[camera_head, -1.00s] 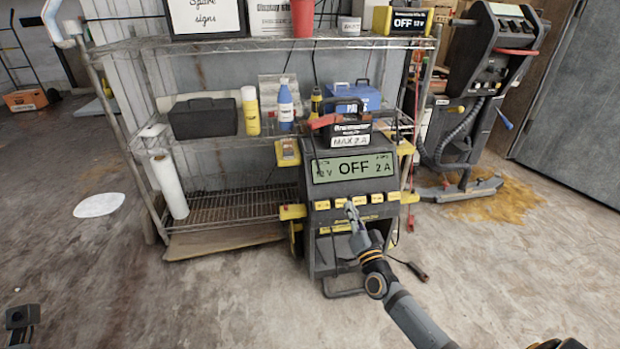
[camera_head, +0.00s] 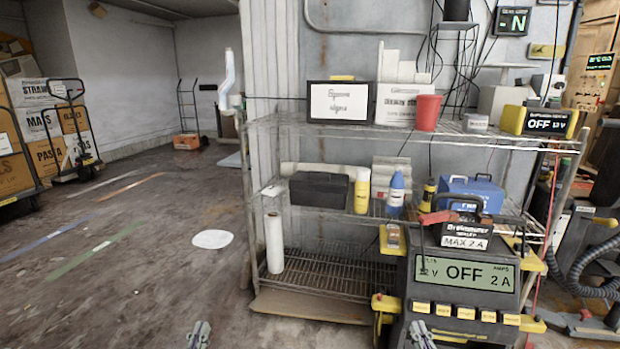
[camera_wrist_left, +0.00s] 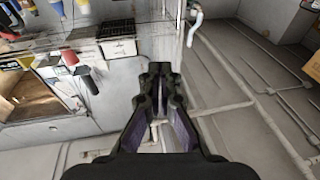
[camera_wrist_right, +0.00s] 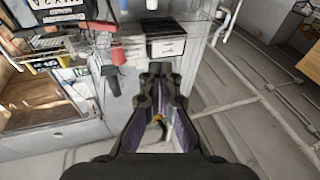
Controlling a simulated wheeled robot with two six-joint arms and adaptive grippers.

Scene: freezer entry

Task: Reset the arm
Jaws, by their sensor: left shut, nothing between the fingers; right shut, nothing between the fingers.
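My left gripper (camera_head: 199,333) shows only as its tip at the bottom edge of the head view, left of the shelf and over open floor. My right gripper (camera_head: 420,335) shows at the bottom edge, in front of the lower left part of the charger (camera_head: 464,275). Both grippers point forward and are shut and empty. The left wrist view shows the left fingers (camera_wrist_left: 160,80) together, and the right wrist view shows the right fingers (camera_wrist_right: 160,82) together. Most of both arms is out of the head view. The charger display reads OFF and 2 A.
A wire shelf (camera_head: 330,213) with bottles, a black case (camera_head: 319,189) and a blue box (camera_head: 472,192) stands ahead. A paper roll (camera_head: 273,243) stands on its lower level. A hand truck (camera_head: 68,130) and stacked boxes are at the far left. The floor on the left is mostly clear.

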